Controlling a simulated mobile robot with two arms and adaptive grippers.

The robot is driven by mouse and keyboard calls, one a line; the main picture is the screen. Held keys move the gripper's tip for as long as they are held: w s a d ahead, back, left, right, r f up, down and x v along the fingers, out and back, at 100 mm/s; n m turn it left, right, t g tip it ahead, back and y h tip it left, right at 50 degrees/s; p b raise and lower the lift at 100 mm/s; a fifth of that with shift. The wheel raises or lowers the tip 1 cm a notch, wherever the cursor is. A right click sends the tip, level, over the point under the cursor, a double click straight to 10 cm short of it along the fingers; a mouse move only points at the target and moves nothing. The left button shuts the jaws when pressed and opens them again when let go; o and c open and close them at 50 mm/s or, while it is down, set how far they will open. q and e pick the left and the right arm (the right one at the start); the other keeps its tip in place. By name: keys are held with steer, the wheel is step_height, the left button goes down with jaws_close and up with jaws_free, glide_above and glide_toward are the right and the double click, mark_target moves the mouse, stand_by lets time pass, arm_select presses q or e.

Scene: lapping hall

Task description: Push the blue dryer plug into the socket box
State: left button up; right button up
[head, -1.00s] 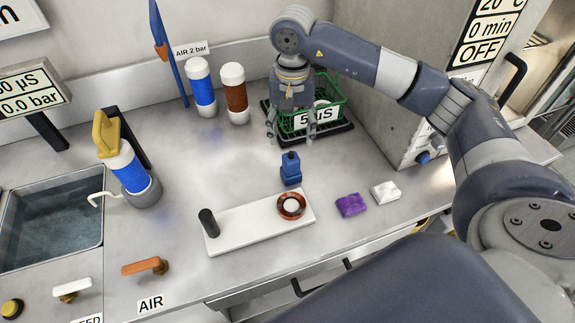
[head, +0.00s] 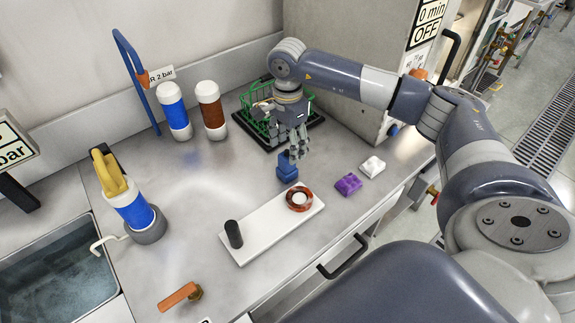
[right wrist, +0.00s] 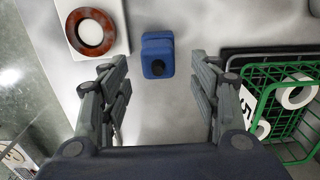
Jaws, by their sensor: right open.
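A small blue block-like piece (head: 287,168), which looks like the plug, stands upright on the steel counter. The right wrist view shows the blue piece (right wrist: 157,55) with a dark round spot. My right gripper (head: 293,148) points down just behind and above it. In the right wrist view my open right gripper (right wrist: 159,62) has its fingers to either side of the blue piece, with nothing held. A blue round part (head: 393,129) sits low on the grey cabinet; I cannot tell whether this is the socket box. My left gripper is out of view.
A white board (head: 262,235) with a black peg and a copper-coloured ring lies in front. Purple (head: 348,184) and white (head: 372,167) blocks lie to the right. A green basket (head: 255,125) is behind the gripper. Blue (head: 172,110) and brown (head: 211,110) bottles stand at left.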

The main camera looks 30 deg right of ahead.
mark_target(287, 155)
steer(key=shift+a+f, duration=0.15)
steer(key=shift+f, duration=0.4)
step_height(287, 155, down, 5)
steer(key=shift+s+r+p, duration=0.1)
steer(key=shift+p, duration=0.9)
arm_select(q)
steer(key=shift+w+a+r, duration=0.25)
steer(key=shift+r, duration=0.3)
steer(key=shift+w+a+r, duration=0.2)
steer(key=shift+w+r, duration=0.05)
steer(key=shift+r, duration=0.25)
arm_select(e)
steer(key=c, duration=1.3)
